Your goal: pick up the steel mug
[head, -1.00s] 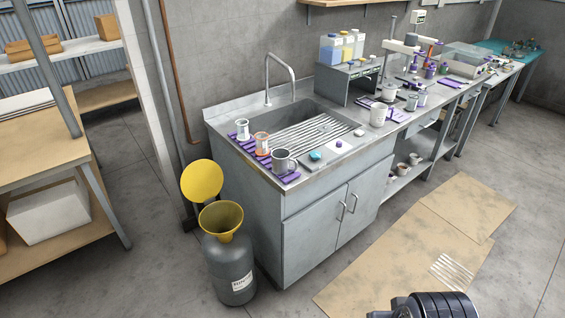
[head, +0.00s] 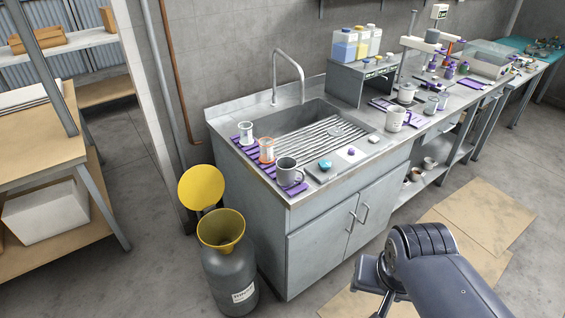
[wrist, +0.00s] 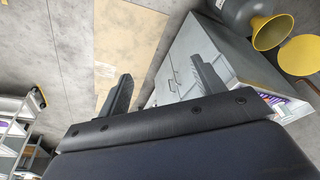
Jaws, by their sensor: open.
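The grey steel mug (head: 287,172) stands upright at the front left corner of the sink counter, on or beside a purple ribbed mat (head: 298,188). My gripper (wrist: 161,76) is open and empty in the wrist view, its two dark fingers apart over the floor and cabinet. In the head view my arm is at the lower right, in front of the cabinet and well below and right of the mug. The mug cannot be made out in the wrist view.
Two small jars (head: 266,150) stand left of the mug, and a dish with a teal item (head: 325,165) lies to its right. A white mug (head: 393,119) is farther back. The cabinet (head: 325,235) and a grey drum with yellow funnel (head: 221,228) stand below.

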